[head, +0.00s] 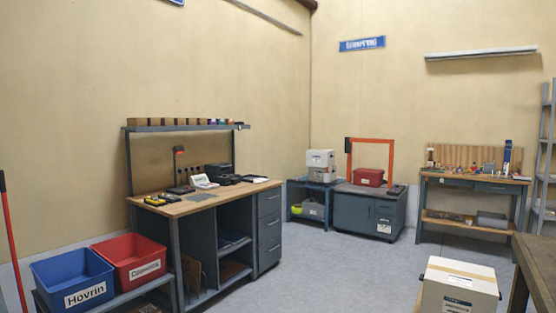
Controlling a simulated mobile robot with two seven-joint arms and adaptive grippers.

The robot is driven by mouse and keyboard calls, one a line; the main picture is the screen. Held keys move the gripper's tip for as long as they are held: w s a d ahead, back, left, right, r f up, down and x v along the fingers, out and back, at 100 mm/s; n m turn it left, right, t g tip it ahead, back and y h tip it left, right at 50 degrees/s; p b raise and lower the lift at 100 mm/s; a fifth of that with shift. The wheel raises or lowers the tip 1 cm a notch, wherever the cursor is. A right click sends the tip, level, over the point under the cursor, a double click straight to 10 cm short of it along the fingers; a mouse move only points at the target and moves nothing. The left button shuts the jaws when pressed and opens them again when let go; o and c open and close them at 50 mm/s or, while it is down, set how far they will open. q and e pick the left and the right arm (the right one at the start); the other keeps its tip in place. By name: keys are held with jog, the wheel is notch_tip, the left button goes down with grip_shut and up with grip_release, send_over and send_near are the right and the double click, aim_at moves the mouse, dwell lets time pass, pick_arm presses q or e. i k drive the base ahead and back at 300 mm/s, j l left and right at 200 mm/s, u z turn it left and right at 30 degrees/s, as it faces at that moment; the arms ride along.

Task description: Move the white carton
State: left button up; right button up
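A white carton (458,290) with a tape strip across its top and a label on its front stands at the lower right of the head view. The bottom frame edge cuts it off, and what it rests on is mostly hidden. Neither of my grippers is in view.
A workbench (205,199) with tools stands at the left, beside a blue bin (73,279) and a red bin (130,259). A grey cabinet (368,211) and another bench (473,180) stand at the back. A brown table (538,262) is at the right edge. The middle floor is clear.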

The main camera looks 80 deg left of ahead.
aim_at(314, 158)
jog(key=u, duration=2.4)
jog(key=i+j+u, duration=0.15)
jog(key=i, duration=0.15)
jog(key=i+u, duration=0.15)
jog(key=i, duration=0.2)
jog(key=i+j, duration=0.1)
jog(key=i, duration=0.45)
jog(key=i+z, duration=0.1)
jog(key=i, duration=0.4)
jog(key=i+j, duration=0.2)
jog(key=i, duration=0.35)
jog(key=i+j+z, duration=0.15)
jog(key=i, duration=0.35)
jog(key=i+z, duration=0.4)
jog(key=i, duration=1.4)
jog(key=i+j, duration=0.1)
jog(key=i, duration=0.8)
jog(key=i+j, duration=0.15)
jog(key=i, duration=0.8)
jog(key=i+z, duration=0.25)
jog(key=i, duration=0.6)
jog(key=i+z, duration=0.2)
jog(key=i, duration=0.6)
jog(key=i+j, duration=0.2)
jog(key=i, duration=0.4)
jog(key=i+j+u, duration=0.1)
jog(key=i, duration=0.45)
jog(key=i+j, duration=0.3)
jog(key=i, duration=0.3)
